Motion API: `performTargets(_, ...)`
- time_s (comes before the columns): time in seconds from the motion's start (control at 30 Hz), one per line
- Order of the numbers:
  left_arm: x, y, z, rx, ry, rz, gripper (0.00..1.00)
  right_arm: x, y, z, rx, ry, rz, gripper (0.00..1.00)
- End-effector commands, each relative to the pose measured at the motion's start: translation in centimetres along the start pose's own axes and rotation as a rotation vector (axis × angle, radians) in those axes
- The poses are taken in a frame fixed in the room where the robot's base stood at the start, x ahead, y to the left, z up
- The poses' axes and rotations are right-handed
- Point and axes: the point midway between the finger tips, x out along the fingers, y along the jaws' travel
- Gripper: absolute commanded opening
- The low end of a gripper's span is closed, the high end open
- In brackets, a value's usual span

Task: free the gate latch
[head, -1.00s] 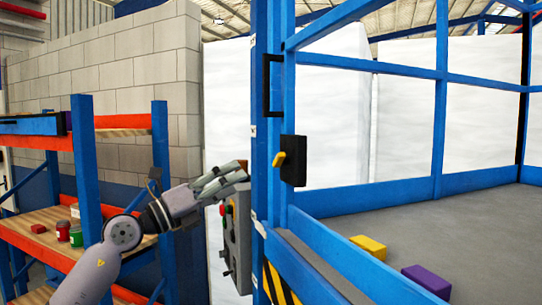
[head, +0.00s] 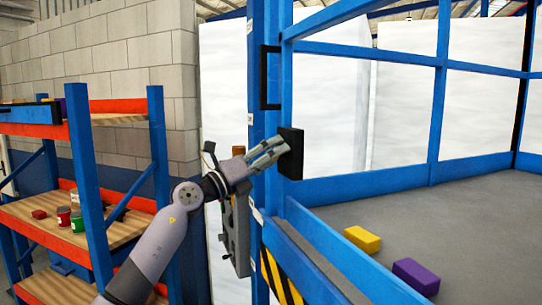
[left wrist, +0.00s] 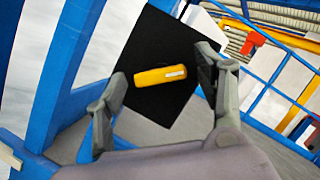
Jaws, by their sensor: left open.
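The gate latch is a black plate (head: 291,153) on the blue gate frame, with a yellow handle that my left gripper hides in the head view. In the left wrist view the yellow handle (left wrist: 160,76) lies nearly level across the black plate (left wrist: 165,45). My left gripper (head: 277,150) is in front of the latch. In the left wrist view its open fingers (left wrist: 162,88) stand on either side of the handle, one near each end. I cannot tell whether they touch it. My right gripper is not in view.
A black pull handle (head: 270,78) is on the gate frame above the latch. A control box (head: 236,235) hangs below my left forearm. A shelf rack (head: 84,190) stands at the left. Behind the gate lie a yellow block (head: 362,239) and a purple block (head: 415,276).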

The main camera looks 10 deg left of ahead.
Motion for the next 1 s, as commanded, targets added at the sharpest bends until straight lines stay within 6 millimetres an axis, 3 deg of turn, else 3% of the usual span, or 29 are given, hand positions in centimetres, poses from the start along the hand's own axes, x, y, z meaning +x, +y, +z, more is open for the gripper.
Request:
performTargets(0.73, -0.1, 0.0, 0.0, 0.000, 0.000, 0.001, 0.16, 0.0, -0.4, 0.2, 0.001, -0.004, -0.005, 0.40)
performTargets(1.0, -0.1, 0.2, -0.1, 0.025, -0.001, -0.010, 0.15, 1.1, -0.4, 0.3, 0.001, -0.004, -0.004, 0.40)
